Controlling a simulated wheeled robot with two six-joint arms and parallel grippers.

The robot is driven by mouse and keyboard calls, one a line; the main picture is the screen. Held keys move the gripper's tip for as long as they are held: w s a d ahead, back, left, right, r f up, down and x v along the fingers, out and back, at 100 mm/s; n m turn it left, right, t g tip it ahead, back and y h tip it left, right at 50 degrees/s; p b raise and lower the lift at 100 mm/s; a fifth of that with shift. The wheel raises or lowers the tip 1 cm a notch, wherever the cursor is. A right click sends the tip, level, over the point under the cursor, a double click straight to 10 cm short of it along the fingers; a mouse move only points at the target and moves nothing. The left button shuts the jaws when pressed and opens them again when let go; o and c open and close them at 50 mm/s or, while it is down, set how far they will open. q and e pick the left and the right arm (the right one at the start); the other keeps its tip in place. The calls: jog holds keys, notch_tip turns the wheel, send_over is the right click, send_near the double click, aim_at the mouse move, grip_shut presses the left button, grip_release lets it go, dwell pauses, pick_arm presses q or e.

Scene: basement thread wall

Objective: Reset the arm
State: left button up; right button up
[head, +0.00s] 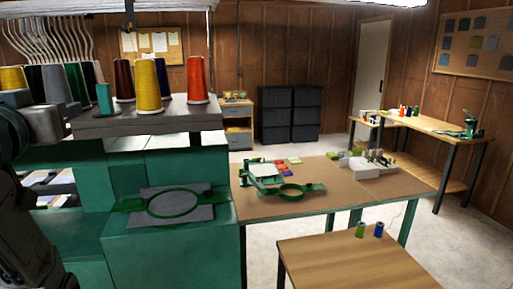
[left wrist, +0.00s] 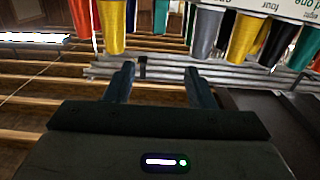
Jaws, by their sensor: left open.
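My left arm shows at the left edge of the head view, dark and close to the camera; its fingers cannot be made out there. In the left wrist view my left gripper (left wrist: 160,87) has its two fingers apart with nothing between them. That view appears upside down, with thread cones such as a yellow one (left wrist: 250,35) along its top. My right gripper is in neither view.
Several thread cones, including a red one (head: 197,80) and a yellow one (head: 146,86), stand on a grey shelf (head: 150,121) close to my left arm. A green hoop (head: 173,203) lies below. Floor shows at the right.

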pick_arm(q)
jog(key=w+d+f+m+g+h, duration=0.1)
jog(key=d+f+g, duration=0.15)
jog(key=f, duration=1.45)
jog(key=w+d+f+m+g+h, duration=0.15)
jog(key=f+g, duration=0.25)
jog(key=f, duration=1.3)
jog(key=s+d+f+m+g+h, duration=0.1)
jog(key=s+f+g, duration=0.3)
jog(key=s+f, duration=0.9)
jog(key=s+d+f+g, duration=0.2)
jog(key=s+f+g, duration=0.1)
jog(key=s+f, duration=1)
notch_tip(320, 180, down, 31)
jog(key=a+g, duration=0.2)
jog(key=a, duration=0.1)
jog(key=s+a+f, duration=0.1)
jog(key=s+f, duration=1.6)
jog(key=f, duration=0.2)
jog(key=shift+s+f+g, duration=0.15)
jog(key=shift+s+g, duration=0.15)
jog(key=shift+g, duration=0.05)
